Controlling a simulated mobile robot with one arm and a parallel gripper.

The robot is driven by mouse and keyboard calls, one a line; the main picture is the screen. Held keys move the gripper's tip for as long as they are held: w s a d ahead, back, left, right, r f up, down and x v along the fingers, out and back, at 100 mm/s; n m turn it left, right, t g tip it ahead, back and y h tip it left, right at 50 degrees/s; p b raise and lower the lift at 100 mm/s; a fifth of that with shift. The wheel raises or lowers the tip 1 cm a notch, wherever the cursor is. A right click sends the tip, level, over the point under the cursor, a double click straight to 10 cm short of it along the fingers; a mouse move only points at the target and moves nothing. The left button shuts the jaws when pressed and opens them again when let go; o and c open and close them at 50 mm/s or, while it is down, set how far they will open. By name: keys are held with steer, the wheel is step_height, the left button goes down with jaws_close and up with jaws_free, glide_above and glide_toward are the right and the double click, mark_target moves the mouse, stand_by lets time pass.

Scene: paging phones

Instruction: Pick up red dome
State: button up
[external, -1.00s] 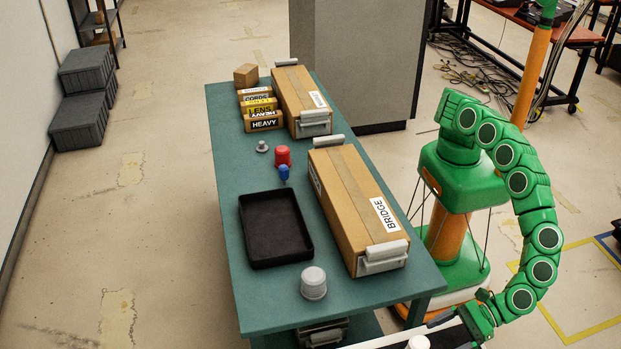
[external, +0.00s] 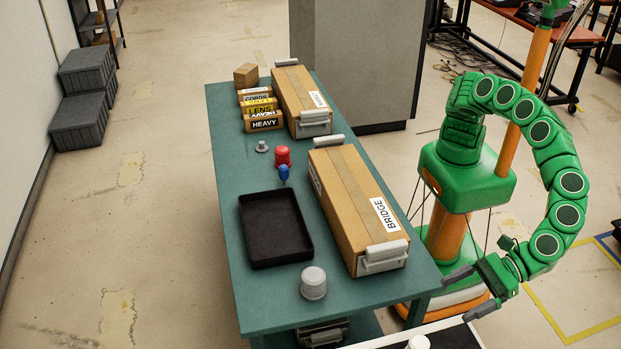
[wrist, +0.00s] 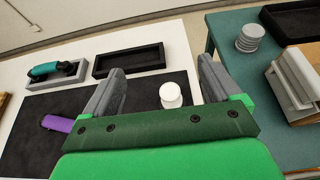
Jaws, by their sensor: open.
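The red dome (external: 283,156) stands on the green table (external: 235,225), just behind a small blue piece (external: 284,173) and left of the long cardboard boxes. It does not show in the wrist view. My gripper (external: 462,293) is at the lower right of the external view, well away from the dome, beyond the near right corner of the table. In the wrist view my gripper (wrist: 160,85) has its two grey fingers spread apart with nothing held between them. A white round piece (wrist: 171,95) shows beyond the fingers on a black mat.
A black tray (external: 243,235), a grey ribbed knob (external: 314,283) and the box marked BRIDGE (external: 340,185) stand on the green table. In the wrist view, a white table bears a black mat (wrist: 30,110), trays and a purple piece (wrist: 57,123).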

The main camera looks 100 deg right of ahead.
steer(key=w+d+r+g+h, duration=0.2)
steer(key=w+d+h, duration=0.1)
steer(key=w+d, duration=1.8)
steer(key=w+d+f+g, duration=0.1)
steer(key=w+d, duration=0.3)
steer(key=d, duration=0.5)
steer(key=w+d+f+g+h, duration=0.1)
steer(key=w+d, duration=0.3)
steer(key=d, duration=0.6)
steer(key=w+d+f+g, duration=0.1)
steer(key=w+d, duration=0.3)
steer(key=d, duration=0.5)
steer(key=g+y, duration=0.1)
steer(key=y, duration=0.3)
glide_above(279, 158)
step_height(279, 158, down, 7)
steer(key=s+d+r+n+t+y, duration=0.1)
steer(key=s+d+r+t+y, duration=0.15)
steer(key=s+r+t, duration=0.45)
steer(key=shift+g+h, duration=0.35)
steer(key=shift+g, duration=0.35)
steer(key=f, duration=1.7)
steer(key=shift+s+d+f, duration=0.2)
steer(key=shift+d+f, duration=0.1)
steer(key=shift+x, duration=3.9)
